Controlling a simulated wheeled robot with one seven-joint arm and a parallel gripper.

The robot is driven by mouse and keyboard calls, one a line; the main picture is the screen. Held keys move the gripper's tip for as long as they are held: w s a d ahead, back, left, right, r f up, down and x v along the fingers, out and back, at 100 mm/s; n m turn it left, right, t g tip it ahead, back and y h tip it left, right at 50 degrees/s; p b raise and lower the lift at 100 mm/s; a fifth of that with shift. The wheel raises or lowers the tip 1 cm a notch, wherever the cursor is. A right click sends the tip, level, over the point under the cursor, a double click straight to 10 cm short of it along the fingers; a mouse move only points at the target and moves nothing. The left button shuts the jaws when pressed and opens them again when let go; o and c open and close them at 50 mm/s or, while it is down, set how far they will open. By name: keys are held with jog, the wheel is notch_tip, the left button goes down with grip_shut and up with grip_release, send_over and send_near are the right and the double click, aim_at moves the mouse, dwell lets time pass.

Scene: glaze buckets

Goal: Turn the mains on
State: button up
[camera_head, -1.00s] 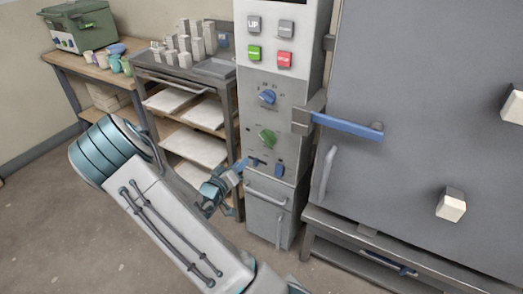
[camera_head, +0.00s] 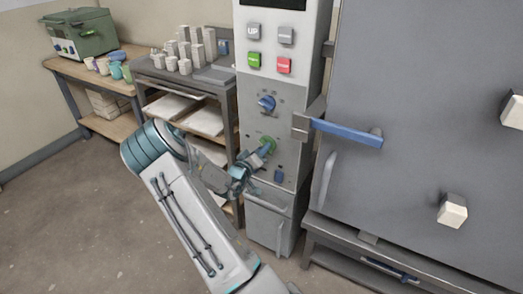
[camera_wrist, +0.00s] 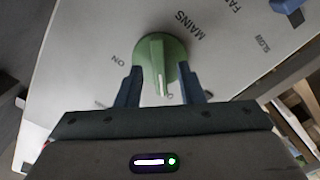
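The green mains knob (camera_wrist: 160,52) is on the grey control panel, with "MAINS" printed beside it at upper right and "ON" at left in the wrist view. Its raised grip and white mark point down the picture, away from "ON". My gripper (camera_wrist: 160,68) is open, with one blue finger on each side of the knob's lower part. Whether the fingers touch it is unclear. In the head view, my gripper (camera_head: 264,150) is at the green knob (camera_head: 269,142) and covers part of it.
Above it are a blue knob (camera_head: 266,104) and several buttons, including a green button (camera_head: 254,60) and a red button (camera_head: 284,65). A blue switch (camera_head: 279,175) is below right. The large grey door's blue handle (camera_head: 345,132) juts out at right. A shelf rack (camera_head: 190,75) stands left.

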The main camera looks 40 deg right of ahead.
jog(key=shift+w+d, duration=0.1)
jog(key=shift+d, duration=0.15)
grip_shut()
